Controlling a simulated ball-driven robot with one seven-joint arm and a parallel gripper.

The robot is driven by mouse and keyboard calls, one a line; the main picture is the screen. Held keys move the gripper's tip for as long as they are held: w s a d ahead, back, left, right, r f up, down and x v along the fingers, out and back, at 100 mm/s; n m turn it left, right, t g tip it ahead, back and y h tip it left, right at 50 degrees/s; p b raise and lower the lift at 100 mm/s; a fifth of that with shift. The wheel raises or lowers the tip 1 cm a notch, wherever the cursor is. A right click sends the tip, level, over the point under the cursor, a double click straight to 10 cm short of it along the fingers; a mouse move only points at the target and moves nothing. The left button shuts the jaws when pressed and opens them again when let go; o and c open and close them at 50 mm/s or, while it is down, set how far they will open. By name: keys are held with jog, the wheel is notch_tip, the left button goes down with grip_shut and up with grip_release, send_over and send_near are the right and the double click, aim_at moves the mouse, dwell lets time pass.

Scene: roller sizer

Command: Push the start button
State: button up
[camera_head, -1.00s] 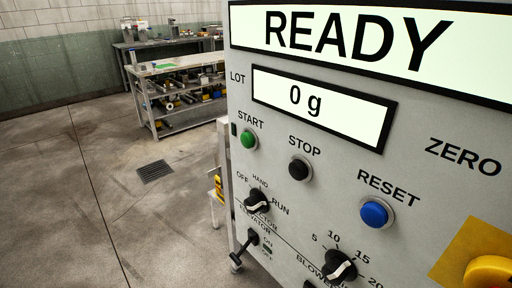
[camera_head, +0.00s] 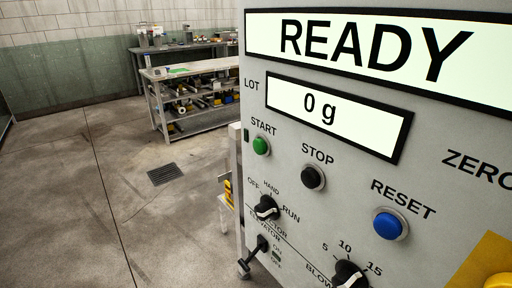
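The green start button (camera_head: 261,146) sits under the label START on the grey control panel (camera_head: 440,140). It is at the panel's left side, near its edge. A black stop button (camera_head: 313,177) is to its right and a blue reset button (camera_head: 389,224) further right and lower. The large display (camera_head: 375,50) above reads READY, and the lot display (camera_head: 335,115) reads 0 g. My gripper does not show in this view.
Rotary knobs (camera_head: 266,208) and a lever switch (camera_head: 258,246) sit below the buttons. Bare concrete floor with a drain grate (camera_head: 165,174) lies left of the panel. A shelved bench (camera_head: 195,98) and a table (camera_head: 180,47) stand behind.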

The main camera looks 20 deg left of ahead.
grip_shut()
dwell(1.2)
